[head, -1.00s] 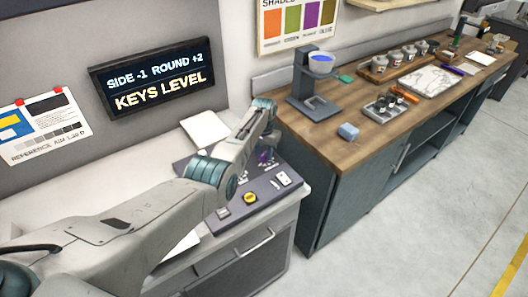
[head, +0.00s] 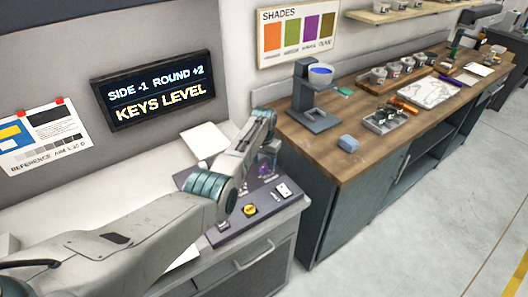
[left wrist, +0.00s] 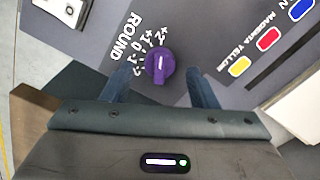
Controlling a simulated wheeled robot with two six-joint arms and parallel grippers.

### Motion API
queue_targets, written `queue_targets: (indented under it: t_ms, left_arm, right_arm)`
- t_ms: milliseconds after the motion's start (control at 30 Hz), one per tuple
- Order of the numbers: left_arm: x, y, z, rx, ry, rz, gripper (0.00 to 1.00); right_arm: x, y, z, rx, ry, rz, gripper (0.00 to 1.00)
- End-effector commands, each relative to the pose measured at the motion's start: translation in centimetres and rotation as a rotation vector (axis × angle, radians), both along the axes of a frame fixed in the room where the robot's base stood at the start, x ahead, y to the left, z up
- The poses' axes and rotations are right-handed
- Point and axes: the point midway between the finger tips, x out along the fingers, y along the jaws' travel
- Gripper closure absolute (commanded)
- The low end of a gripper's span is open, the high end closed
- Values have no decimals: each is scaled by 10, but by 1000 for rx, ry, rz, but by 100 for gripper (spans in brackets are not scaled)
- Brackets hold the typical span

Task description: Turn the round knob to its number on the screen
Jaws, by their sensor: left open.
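The round knob (left wrist: 160,67) is purple with a white mark and sits on the dark panel (head: 232,228). In the left wrist view the mark runs roughly up and down, its upper end near the +2 of the ROUND scale. I cannot tell exactly which number it meets. My left gripper (left wrist: 159,80) is open, one finger on each side of the knob, apparently apart from it. In the head view my arm partly hides this spot, and the knob shows as a purple patch (head: 265,170). The screen (head: 155,90) reads SIDE -1 ROUND +2, KEYS LEVEL. My right gripper is not in view.
Yellow, magenta and blue keys (left wrist: 268,39) lie right of the knob in the left wrist view. A yellow button (head: 249,210) is near the panel's front.

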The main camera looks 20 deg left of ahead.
Motion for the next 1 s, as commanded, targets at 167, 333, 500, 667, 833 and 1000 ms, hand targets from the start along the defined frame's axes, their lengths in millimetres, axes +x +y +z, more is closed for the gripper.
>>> queue_targets:
  t_ms: [167,333,500,667,833,1000]
  left_arm:
    - [1,0,27,0,-5,0,46]
    - [1,0,61,0,-6,0,46]
    - [0,0,86,1,-3,-1,46]
    - [-1,0,97,0,-1,-1,46]
    - [-1,0,99,0,-1,-1,46]
    - [-1,0,98,0,-1,-1,46]
  right_arm:
    - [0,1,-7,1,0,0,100]
    - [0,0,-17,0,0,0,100]
    - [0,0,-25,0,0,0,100]
    - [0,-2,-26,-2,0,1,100]
    - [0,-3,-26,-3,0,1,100]
    - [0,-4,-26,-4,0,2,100]
